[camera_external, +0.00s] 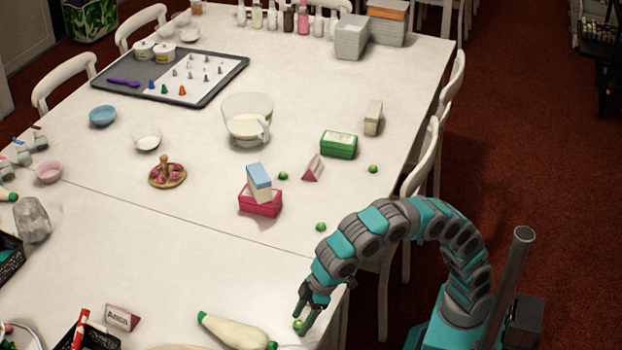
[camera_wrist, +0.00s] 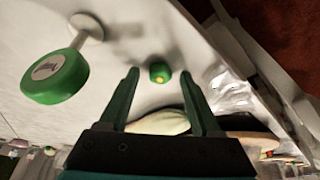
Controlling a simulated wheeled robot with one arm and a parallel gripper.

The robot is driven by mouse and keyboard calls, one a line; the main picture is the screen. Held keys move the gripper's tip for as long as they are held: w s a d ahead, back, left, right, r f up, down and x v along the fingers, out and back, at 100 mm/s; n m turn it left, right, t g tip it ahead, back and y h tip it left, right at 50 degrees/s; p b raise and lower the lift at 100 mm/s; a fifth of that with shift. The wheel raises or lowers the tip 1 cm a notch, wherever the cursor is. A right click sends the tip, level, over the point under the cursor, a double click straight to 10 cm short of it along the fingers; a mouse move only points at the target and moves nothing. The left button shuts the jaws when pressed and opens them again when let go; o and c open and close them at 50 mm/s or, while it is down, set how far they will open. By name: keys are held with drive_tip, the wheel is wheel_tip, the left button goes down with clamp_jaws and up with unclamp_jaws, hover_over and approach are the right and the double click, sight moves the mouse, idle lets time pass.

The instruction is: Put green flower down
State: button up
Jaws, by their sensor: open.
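A small green flower (camera_external: 298,324) rests on the near edge of the white table, at my gripper (camera_external: 303,320). In the wrist view the flower (camera_wrist: 160,72) is a small green piece with a yellowish centre. It lies on the white surface between and just past the tips of my open gripper (camera_wrist: 159,78). There is a gap on each side of it, and the fingers do not appear to clasp it. Similar small green flowers lie farther up the table, one (camera_external: 321,226) near the right edge, another (camera_external: 283,175) by the pink box and one (camera_external: 373,169) by the green box.
A pale piping bag (camera_external: 236,330) with green ends lies left of my gripper. A pink box (camera_external: 260,201), a green box (camera_external: 339,144) and a glass jug (camera_external: 248,120) stand farther back. A green disc on a white stem (camera_wrist: 55,76) shows in the wrist view.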

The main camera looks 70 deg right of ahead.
drive_tip(key=p+v, duration=0.1)
drive_tip(key=v, duration=1.1)
drive_tip(key=shift+r, duration=0.2)
drive_tip(key=shift+w, duration=0.1)
drive_tip(key=shift+o, duration=0.6)
